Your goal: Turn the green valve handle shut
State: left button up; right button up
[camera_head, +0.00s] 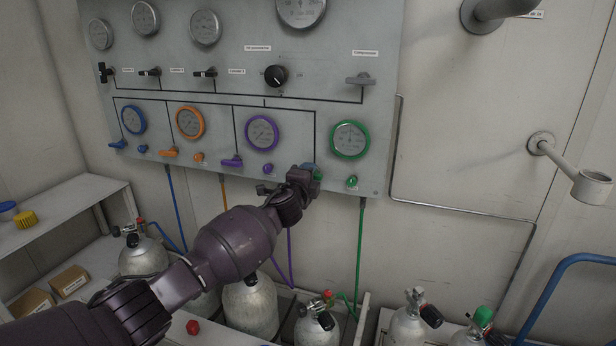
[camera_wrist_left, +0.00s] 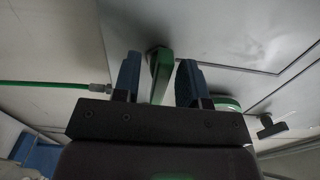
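The green valve handle (camera_wrist_left: 161,70) shows in the left wrist view as a green lever between the two blue fingers of my left gripper (camera_wrist_left: 159,64). The fingers are open, one on each side of the lever, with narrow gaps visible; I cannot tell whether either touches it. In the head view my left gripper (camera_head: 311,171) is at the panel's lower edge, left of and below the green-ringed gauge (camera_head: 350,139). There it hides most of the handle, so its angle is hard to read. My right gripper is not in view.
The grey panel (camera_head: 330,84) also carries blue, orange and purple (camera_head: 231,161) handles to the left. A small green knob (camera_head: 352,181) sits close right of my gripper. Gas cylinders (camera_head: 249,304) stand below. A green hose (camera_head: 361,235) hangs from the panel.

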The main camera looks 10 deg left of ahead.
pick_arm(q)
jog(key=s+a+p, duration=0.2)
jog(key=s, duration=0.8)
jog(key=shift+s, duration=0.3)
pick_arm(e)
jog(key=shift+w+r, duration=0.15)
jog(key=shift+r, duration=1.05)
pick_arm(q)
jog(key=shift+a, duration=0.1)
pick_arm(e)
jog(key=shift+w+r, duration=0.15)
